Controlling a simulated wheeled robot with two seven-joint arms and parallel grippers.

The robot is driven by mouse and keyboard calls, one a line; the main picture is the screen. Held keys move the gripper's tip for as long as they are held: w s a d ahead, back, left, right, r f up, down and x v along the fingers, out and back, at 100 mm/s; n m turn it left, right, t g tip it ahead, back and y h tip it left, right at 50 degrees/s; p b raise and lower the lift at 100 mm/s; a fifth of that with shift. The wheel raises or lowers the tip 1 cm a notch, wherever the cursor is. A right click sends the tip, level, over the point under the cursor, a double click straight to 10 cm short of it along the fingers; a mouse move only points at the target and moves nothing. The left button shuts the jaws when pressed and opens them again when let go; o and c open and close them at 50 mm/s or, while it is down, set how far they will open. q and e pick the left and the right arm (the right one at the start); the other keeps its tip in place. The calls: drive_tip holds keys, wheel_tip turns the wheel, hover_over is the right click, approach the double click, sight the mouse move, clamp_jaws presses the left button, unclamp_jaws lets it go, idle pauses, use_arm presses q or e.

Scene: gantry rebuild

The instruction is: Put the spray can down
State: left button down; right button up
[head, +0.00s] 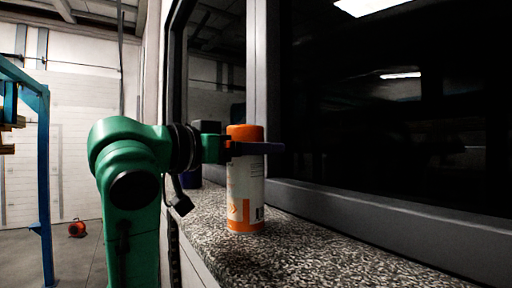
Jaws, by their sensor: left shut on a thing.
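The spray can (245,195) is white with an orange cap and orange marks near its base. It is upright at the speckled stone sill (290,255), and its bottom appears at or very close to the surface; I cannot tell whether it touches. My left gripper (262,148) comes in from the left and is shut on the can's upper part, just below the cap. My right gripper is not in view.
A dark window (390,120) with a grey frame rises behind the sill. A dark item (191,178) stands behind my left wrist, partly hidden. The sill is clear in front and to the right. A blue frame (45,180) stands far left, with an orange object (77,229) on the floor.

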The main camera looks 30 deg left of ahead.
use_arm(q)
unclamp_jaws()
drive_tip(key=shift+s, duration=0.1)
drive_tip(key=shift+s+r, duration=0.1)
drive_tip(key=shift+s, duration=0.1)
drive_tip(key=shift+s+a+b, duration=0.1)
drive_tip(key=shift+s+b, duration=0.1)
drive_tip(key=shift+b, duration=0.1)
drive_tip(key=b+v, duration=0.5)
drive_tip(key=v, duration=0.6)
drive_tip(key=shift+s, duration=0.2)
